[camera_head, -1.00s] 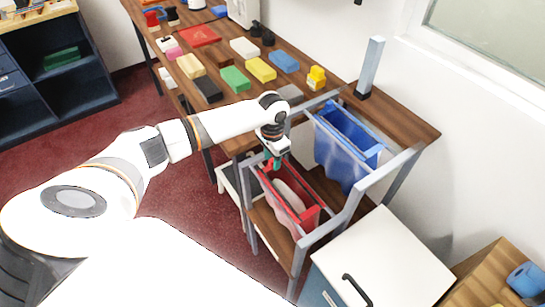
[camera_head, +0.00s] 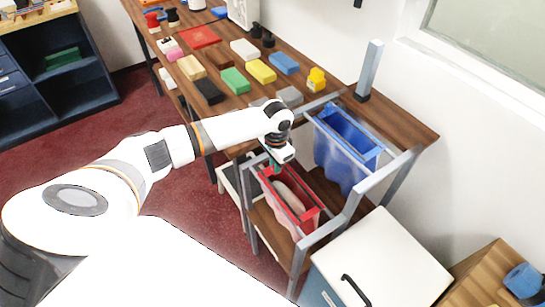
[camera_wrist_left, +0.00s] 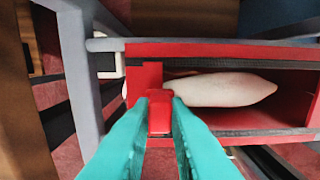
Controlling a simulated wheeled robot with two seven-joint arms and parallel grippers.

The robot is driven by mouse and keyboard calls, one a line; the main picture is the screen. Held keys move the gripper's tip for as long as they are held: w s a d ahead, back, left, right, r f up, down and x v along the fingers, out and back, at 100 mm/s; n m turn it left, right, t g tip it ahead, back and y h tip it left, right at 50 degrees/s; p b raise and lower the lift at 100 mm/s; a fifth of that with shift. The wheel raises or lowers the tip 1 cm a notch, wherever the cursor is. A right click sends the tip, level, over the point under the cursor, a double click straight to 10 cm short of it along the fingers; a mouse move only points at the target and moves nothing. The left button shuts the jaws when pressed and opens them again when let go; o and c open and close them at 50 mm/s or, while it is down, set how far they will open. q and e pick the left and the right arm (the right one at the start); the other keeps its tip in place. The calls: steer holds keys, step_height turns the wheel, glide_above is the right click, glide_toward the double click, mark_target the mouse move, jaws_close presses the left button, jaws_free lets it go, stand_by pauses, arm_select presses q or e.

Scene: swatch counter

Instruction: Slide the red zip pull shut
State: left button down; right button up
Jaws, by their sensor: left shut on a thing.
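The red-rimmed pouch (camera_head: 309,214) hangs in the metal frame, and its red rim also shows in the wrist view (camera_wrist_left: 225,50). Its top is open, and a pale rounded item (camera_wrist_left: 225,90) lies inside. The red zip pull (camera_wrist_left: 160,112) is at the left end of the opening in the wrist view. My left gripper (camera_head: 275,165) points down over the pouch's far end. Its teal fingers (camera_wrist_left: 159,104) are shut on the zip pull, one on each side. The pull is hidden in the head view. My right gripper is out of view.
A blue pouch (camera_head: 338,160) hangs to the right of the red one. Grey metal rails (camera_head: 385,172) surround both. A wooden counter (camera_head: 225,110) with several coloured blocks stands behind. A white-topped cabinet (camera_head: 385,262) stands in front.

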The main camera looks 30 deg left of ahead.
arm_select(q)
steer(key=shift+s+d+p, duration=1.05)
steer(key=shift+d+p, duration=0.35)
steer(key=shift+d, duration=1.15)
steer(key=shift+s+d+p, duration=1.05)
steer(key=shift+d+p, duration=0.4)
steer(key=shift+d, duration=1.05)
steer(key=shift+s+d+p, duration=1.05)
steer(key=shift+d+p, duration=0.35)
steer(key=shift+d, duration=1.15)
steer(key=c, duration=1.4)
jaws_free()
steer(key=shift+d, duration=0.15)
steer(key=shift+r, duration=0.1)
steer(key=shift+r, duration=0.4)
step_height(320, 180, up, 11)
steer(key=b, duration=0.1)
steer(key=shift+b, duration=0.35)
